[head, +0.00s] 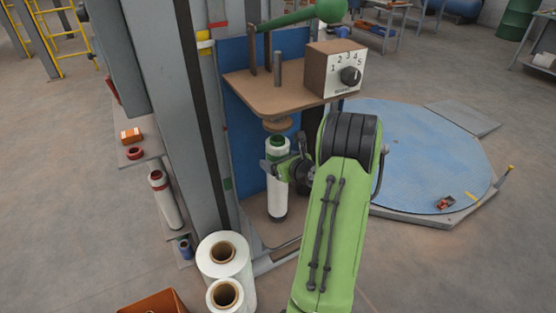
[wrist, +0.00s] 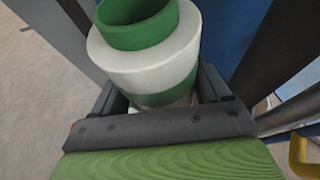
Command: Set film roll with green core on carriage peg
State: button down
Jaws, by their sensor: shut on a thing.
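The film roll with the green core (head: 277,190) stands upright in the carriage of the machine, under a round brown disc (head: 278,125). In the wrist view its green core (wrist: 138,28) sticks out above the white film (wrist: 150,60). My gripper (head: 272,170) is shut on the roll from the right side, near its upper part. The roll's lower end is close to the brown lower plate (head: 258,228). I cannot tell whether it touches the plate. The carriage peg is not visible.
A control box with a numbered dial (head: 335,72) sits on the brown upper shelf (head: 250,88). Two white rolls (head: 225,262) stand at the front left, and a red-cored roll (head: 165,200) stands left of the grey column (head: 190,130). A blue turntable (head: 425,150) lies at right.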

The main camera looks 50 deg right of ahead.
jog(key=shift+f+b, duration=0.35)
jog(key=shift+f, duration=0.25)
jog(key=shift+f+b, duration=0.35)
jog(key=shift+f, duration=0.1)
jog(key=shift+c, duration=0.6)
grip_release()
jog(key=shift+o, duration=0.6)
jog(key=shift+f, duration=0.1)
jog(key=p+v, duration=0.3)
jog(key=v, duration=1.3)
